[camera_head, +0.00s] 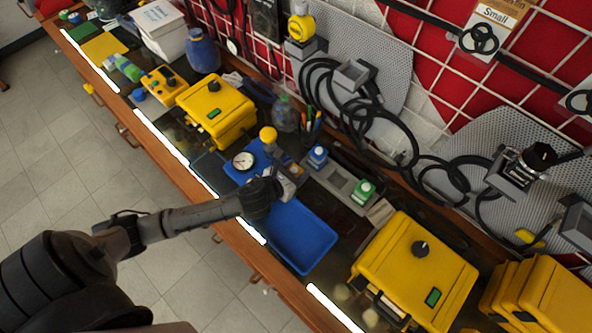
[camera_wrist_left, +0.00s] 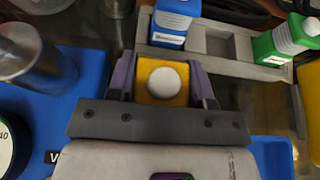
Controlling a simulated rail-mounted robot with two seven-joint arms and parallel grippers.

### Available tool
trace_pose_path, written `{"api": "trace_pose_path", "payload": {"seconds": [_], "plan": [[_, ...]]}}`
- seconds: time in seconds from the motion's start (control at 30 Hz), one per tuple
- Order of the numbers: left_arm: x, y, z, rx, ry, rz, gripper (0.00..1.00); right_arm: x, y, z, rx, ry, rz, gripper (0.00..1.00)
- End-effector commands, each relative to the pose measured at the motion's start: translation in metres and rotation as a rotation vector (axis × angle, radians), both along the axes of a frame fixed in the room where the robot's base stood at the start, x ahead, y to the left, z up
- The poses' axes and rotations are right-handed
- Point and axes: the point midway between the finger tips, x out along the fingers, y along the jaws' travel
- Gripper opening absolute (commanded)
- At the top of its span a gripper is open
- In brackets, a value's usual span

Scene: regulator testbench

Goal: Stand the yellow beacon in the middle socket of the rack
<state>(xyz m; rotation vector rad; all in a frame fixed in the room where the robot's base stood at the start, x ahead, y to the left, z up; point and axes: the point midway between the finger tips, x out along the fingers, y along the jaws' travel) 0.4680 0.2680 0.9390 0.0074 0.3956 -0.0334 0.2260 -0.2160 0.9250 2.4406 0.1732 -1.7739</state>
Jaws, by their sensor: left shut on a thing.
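The yellow beacon (camera_wrist_left: 162,82) sits between the two purple fingers of my left gripper (camera_wrist_left: 163,88), which is shut on it. In the wrist view its yellow face with a round white patch shows. In the head view my left gripper (camera_head: 280,183) is over the blue mat and beside the grey rack (camera_head: 345,186); the beacon is mostly hidden there. The rack also shows in the left wrist view (camera_wrist_left: 245,66). A blue beacon (camera_head: 317,157) stands in one end socket and a green beacon (camera_head: 362,191) in the other. The middle socket (camera_wrist_left: 210,40) between them is empty. My right gripper is out of view.
A pressure gauge (camera_head: 243,160) and a yellow-topped metal cylinder (camera_head: 268,137) are on the blue mat, left of my gripper. Yellow cases (camera_head: 216,108) (camera_head: 415,268) stand at both sides. Black hoses hang behind.

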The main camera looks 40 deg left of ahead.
Motion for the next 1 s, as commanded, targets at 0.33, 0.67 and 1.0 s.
{"api": "trace_pose_path", "payload": {"seconds": [0.33,0.67,1.0], "plan": [[0.000,0.000,-0.002,0.001,-0.001,0.000,0.66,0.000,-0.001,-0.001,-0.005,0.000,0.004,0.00],[0.000,0.000,0.000,0.000,-0.001,0.000,0.72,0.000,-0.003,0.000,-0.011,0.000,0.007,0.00],[-0.043,0.002,0.017,0.002,0.001,-0.002,0.72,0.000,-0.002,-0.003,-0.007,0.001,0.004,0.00]]}}
